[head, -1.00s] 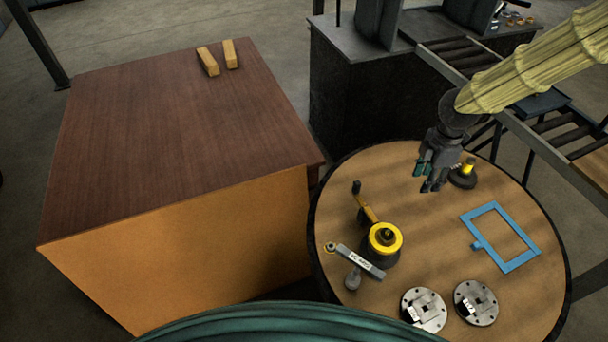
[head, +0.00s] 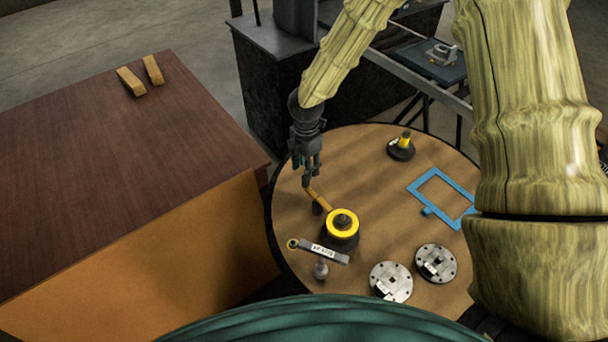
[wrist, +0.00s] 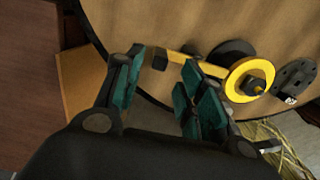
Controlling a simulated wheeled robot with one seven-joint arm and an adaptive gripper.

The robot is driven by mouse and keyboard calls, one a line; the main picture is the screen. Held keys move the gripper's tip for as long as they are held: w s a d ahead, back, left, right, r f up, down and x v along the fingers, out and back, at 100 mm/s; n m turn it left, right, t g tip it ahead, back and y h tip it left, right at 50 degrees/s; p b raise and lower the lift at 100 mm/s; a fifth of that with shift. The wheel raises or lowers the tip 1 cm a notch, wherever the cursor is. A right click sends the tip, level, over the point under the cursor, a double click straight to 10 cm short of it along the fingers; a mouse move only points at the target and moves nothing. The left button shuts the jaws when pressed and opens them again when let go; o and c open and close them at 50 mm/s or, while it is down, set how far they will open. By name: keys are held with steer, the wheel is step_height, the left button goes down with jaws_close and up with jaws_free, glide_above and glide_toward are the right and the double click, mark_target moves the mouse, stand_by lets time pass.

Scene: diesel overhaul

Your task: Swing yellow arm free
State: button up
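The yellow arm (head: 320,197) reaches from a yellow-ringed hub (head: 341,223) on a dark base toward the back left of the round table, ending in a dark knob. My gripper (head: 307,168) points down just over that end in the head view. In the wrist view my gripper (wrist: 163,62) has its teal-padded fingers spread. The knob (wrist: 160,61) of the yellow arm (wrist: 185,57) appears between the fingertips, and the hub (wrist: 249,80) is to the right. I cannot tell whether the fingers touch the arm or how far above it they are.
A labelled grey bar (head: 325,253) lies in front of the hub. Two round metal flanges (head: 391,281), a blue frame (head: 418,190) and a black-and-yellow post (head: 401,149) occupy the table. A brown-topped bench (head: 120,170) with two wooden blocks stands close on the left.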

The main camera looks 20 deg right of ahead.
steer(key=shift+f+p, duration=0.5)
steer(key=shift+f, duration=2)
